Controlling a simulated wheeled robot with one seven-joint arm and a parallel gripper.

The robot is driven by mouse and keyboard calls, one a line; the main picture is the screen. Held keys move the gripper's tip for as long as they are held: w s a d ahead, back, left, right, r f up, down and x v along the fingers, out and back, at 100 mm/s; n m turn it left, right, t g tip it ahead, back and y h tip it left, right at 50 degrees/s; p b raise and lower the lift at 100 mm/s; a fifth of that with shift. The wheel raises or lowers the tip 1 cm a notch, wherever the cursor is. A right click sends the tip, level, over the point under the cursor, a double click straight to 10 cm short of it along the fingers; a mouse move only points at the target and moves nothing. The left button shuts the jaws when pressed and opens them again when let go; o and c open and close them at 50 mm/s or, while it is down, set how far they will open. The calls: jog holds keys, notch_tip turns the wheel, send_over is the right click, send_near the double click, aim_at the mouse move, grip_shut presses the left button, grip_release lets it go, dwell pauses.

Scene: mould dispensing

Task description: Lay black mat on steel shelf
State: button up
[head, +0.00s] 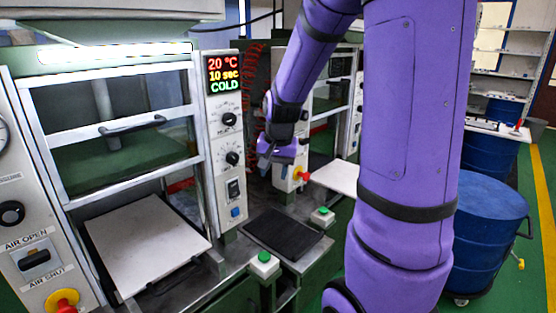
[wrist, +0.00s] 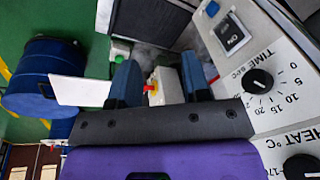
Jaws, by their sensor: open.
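The black mat (head: 288,233) lies flat on the steel shelf (head: 302,264) beside the front press, in the lower middle of the head view. My gripper (head: 280,170) is in the air above and behind the mat, apart from it, near the press control panel. In the wrist view my gripper (wrist: 160,78) shows two blue fingers spread wide with nothing held between them.
The control panel (head: 225,150) stands close to my gripper. A white plate (head: 148,243) lies in the front press. Green-topped buttons (head: 264,265) sit by the shelf. A red-and-yellow stop knob (head: 301,174) is on the rear machine. A blue drum (head: 492,235) stands at right.

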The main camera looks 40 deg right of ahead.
jog(key=s+a+r+n+t, duration=0.1)
jog(key=s+a+r+n, duration=0.4)
jog(key=s+a+r, duration=0.2)
jog(key=s+a+r+n+t, duration=0.1)
jog(key=s+a+r+n, duration=0.3)
jog(key=s, duration=0.7)
jog(key=a+r, duration=0.2)
jog(key=a, duration=0.2)
jog(key=shift+a+r+n+t, duration=0.25)
jog(key=shift+r+n+t, duration=0.15)
jog(key=shift+d, duration=0.1)
